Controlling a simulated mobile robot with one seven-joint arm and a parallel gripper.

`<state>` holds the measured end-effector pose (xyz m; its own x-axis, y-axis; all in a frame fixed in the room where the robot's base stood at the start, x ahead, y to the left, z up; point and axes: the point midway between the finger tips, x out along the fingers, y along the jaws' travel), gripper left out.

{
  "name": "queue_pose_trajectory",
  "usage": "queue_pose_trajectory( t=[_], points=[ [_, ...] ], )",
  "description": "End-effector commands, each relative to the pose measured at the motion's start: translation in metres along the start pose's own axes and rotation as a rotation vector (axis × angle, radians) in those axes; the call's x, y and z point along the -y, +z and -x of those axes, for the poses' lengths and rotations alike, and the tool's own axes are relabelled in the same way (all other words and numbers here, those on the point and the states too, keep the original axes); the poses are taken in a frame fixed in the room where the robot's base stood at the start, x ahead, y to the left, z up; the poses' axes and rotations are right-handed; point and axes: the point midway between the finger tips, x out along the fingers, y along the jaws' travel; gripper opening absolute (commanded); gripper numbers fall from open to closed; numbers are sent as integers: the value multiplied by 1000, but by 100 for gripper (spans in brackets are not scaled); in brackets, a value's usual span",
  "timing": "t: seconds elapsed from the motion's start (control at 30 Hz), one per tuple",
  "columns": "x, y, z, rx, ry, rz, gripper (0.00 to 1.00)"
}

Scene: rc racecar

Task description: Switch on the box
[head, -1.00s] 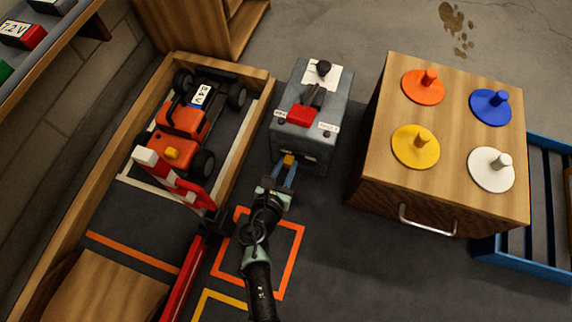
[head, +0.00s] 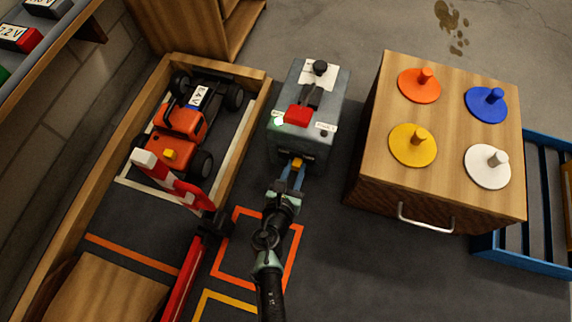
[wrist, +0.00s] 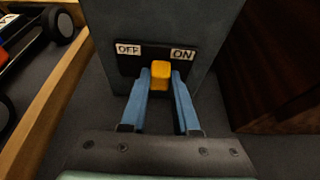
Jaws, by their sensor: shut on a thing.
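The grey box (head: 328,85) stands on the floor, with a red block and a dark lever on top. The knob also shows in the head view (head: 297,163). My gripper (wrist: 160,88) is shut on the knob, with a blue finger on each side. The knob's slot is partly hidden behind it.
A wooden cabinet (head: 440,130) with coloured pegged discs stands close on the right. On the left, a wood-edged bay holds an orange car (head: 178,130) behind a red-and-white barrier (head: 172,180). Orange-outlined floor (head: 232,268) lies beneath my arm.

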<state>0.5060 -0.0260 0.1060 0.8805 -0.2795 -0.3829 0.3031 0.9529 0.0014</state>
Motion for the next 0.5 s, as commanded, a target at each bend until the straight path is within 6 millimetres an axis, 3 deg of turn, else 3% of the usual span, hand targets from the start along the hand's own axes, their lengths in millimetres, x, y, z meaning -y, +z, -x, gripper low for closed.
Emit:
queue_pose_trajectory(
  t=[0.2, 0.23, 0.4, 0.5],
  points=[
    [5, -1, 0, 0, -12, -2, 0],
    [6, -1, 0, 0, -13, -2, 31],
    [5, -1, 0, 0, -12, -2, 60],
    [4, 0, 0, 0, -10, -2, 60]
  ],
)
